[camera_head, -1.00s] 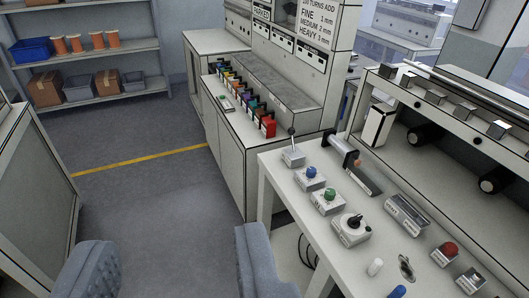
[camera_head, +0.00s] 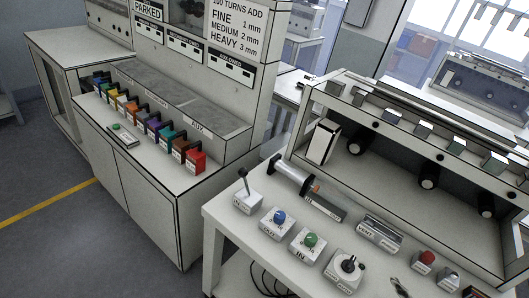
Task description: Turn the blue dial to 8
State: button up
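No dial with a readable blue scale shows. A blue round knob (camera_head: 279,217) sits on a small white box near the front left of the white bench; I see no numbers on it. Beside it is a green knob (camera_head: 312,240) on a box marked IN. Further right, a black knob (camera_head: 349,263) stands on a white round base; its markings are too small to read. I cannot tell which of these is the task's dial. My gripper is not in this view.
A lever box (camera_head: 247,201) stands left of the blue knob. A grey cylinder (camera_head: 293,175) lies behind it, and a red knob (camera_head: 427,257) is to the right. A cabinet (camera_head: 135,185) with a row of coloured blocks (camera_head: 150,120) stands at left. Grey floor is clear at left.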

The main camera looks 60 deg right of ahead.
aim_at(279, 217)
jog(key=z, duration=0.55)
jog(key=i, duration=0.95)
jog(key=z, duration=0.8)
jog(key=k, duration=0.8)
jog(key=z, duration=0.15)
jog(key=i, duration=0.9)
jog(key=u, duration=0.1)
